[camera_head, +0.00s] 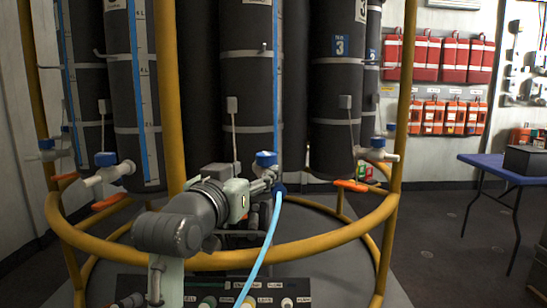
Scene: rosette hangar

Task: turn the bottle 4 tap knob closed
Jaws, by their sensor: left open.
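Several tall dark bottles stand in a yellow-railed rosette. The middle bottle (250,90) has a tap with a blue knob (265,158) at its lower end. My left gripper (267,182) is open, just below the middle blue knob and close against the tap. Whether it touches the tap or knob I cannot tell. The tap body is mostly hidden behind the gripper. My right gripper is not in view.
A light blue hose (265,245) hangs from the middle tap, just right of my gripper. The yellow ring rail (320,240) passes in front of the bottles. Other blue-knobbed taps are at left (106,159) and right (377,142). A blue table (490,165) stands at right.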

